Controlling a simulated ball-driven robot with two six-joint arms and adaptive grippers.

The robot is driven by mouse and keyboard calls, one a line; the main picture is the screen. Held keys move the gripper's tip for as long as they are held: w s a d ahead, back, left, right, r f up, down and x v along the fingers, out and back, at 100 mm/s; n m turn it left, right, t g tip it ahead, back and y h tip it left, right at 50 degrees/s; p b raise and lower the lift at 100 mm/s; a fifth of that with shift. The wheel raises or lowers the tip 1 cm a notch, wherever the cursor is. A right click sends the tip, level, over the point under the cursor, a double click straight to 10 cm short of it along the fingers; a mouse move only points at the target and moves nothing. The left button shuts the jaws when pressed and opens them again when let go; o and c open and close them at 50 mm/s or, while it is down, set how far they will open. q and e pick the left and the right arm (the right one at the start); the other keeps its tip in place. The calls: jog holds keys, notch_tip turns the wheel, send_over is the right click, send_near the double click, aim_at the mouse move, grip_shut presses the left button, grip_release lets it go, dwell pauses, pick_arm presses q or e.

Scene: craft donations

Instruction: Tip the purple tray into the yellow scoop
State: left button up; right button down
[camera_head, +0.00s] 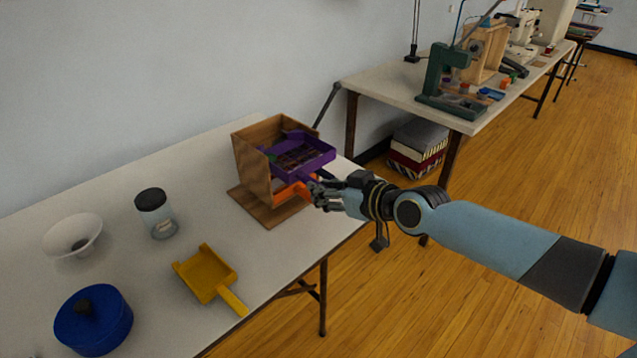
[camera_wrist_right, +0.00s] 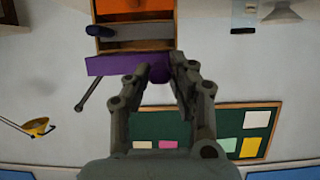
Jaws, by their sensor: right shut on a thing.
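The purple tray (camera_head: 325,158) sticks out of the upper part of a small wooden cabinet (camera_head: 254,166) on the white table. Small dark items lie in it, and it looks level. My right gripper (camera_head: 316,190) is at the tray's front, shut on its purple handle. In the right wrist view, the gripper (camera_wrist_right: 160,72) has its fingers around the handle below the purple tray front (camera_wrist_right: 112,64). The yellow scoop (camera_head: 207,274) rests on the table, apart from the cabinet, with its handle toward the near edge. My left gripper is not in view.
An orange tray (camera_head: 291,192) sits lower in the cabinet. A dark-lidded jar (camera_head: 162,228), a white funnel-like bowl (camera_head: 88,230) and a blue lidded pot (camera_head: 108,328) stand left of the scoop. Bare table (camera_head: 225,225) lies between cabinet and scoop.

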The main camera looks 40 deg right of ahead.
jog(key=s+p, duration=0.1)
jog(key=s, duration=0.9)
jog(key=shift+s+d, duration=0.15)
jog(key=shift+d, duration=0.25)
dwell(0.4)
jog(key=shift+a+r, duration=0.1)
